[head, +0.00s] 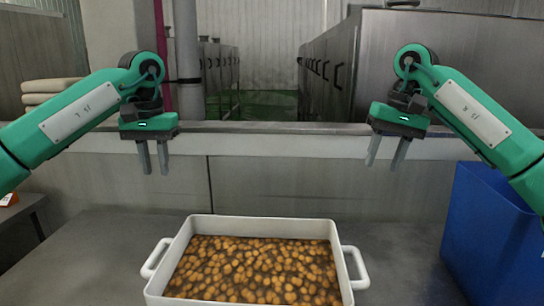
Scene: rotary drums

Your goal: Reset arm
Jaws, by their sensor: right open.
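My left gripper (153,158) hangs at the upper left of the head view, pointing down. Its two fingers are a little apart with nothing between them. My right gripper (388,152) hangs at the upper right, also pointing down, with its fingers apart and empty. Both arms are raised, well clear of the white tray (262,226) at the bottom middle. The two grippers stand at about the same height, on either side of the tray.
The tray has two side handles and holds many small orange-brown round pieces (255,270). A blue bin (490,235) stands at the right. A low wall with a ledge (270,128) runs behind the tray.

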